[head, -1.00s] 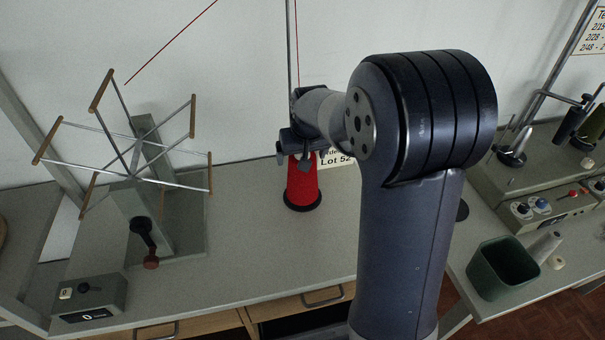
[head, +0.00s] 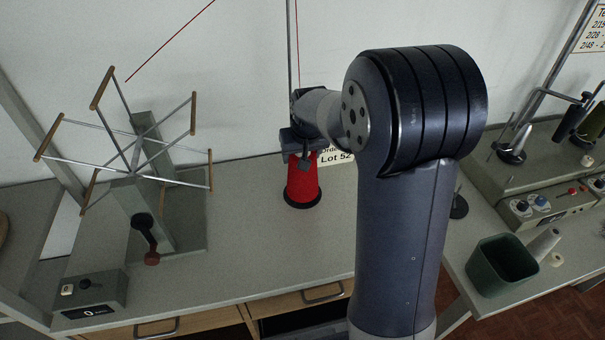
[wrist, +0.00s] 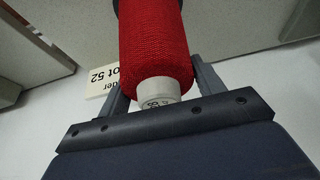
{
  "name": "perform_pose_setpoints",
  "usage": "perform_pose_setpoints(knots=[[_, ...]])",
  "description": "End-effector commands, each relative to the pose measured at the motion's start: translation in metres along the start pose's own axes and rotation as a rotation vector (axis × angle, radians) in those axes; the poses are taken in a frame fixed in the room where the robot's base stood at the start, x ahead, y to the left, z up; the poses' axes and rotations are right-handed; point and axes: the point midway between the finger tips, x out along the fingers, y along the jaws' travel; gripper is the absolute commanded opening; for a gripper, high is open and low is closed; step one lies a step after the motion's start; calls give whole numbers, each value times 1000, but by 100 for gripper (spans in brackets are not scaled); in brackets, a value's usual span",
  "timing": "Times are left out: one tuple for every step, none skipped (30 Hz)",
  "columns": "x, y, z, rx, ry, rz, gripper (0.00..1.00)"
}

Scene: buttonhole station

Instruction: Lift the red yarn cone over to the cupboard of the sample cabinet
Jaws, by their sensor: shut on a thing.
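The red yarn cone (head: 302,187) stands upright on its dark round base toward the back of the grey bench in the head view. My gripper (head: 304,155) is at the top of the cone, coming from above. In the wrist view the red cone (wrist: 157,50) shows large, with its pale tip (wrist: 158,92) between the two fingers of my gripper (wrist: 160,90). The jaws are shut on the cone near its tip. I cannot tell whether the base still touches the bench. The sample cabinet's cupboard is not recognisable in these frames.
A yarn reel with crossed arms (head: 140,170) stands at left, with a small control box (head: 92,296) in front. A sign reading Lot 52 (head: 336,156) is behind the cone. A green bin (head: 502,268) and a winding machine (head: 545,200) are at right. Drawers (head: 215,322) are below the bench front.

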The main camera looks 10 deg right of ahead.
Motion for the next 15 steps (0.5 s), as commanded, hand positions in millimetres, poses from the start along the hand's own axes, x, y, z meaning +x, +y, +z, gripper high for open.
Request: perform_pose_setpoints(knots=[[0,0,0,0,0,0,34],[0,0,0,0,0,0,32],[0,0,0,0,0,0,28],[0,0,0,0,0,0,26],[0,0,0,0,0,0,23],[0,0,0,0,0,0,20],[0,0,0,0,1,0,20],[0,0,0,0,1,0,20],[0,0,0,0,1,0,20],[0,0,0,0,1,0,20],[0,0,0,0,1,0,20],[-1,0,-1,0,1,0,20],[-2,0,-1,0,2,0,20],[-3,0,-2,0,3,0,20],[-6,0,-3,0,3,0,20]])
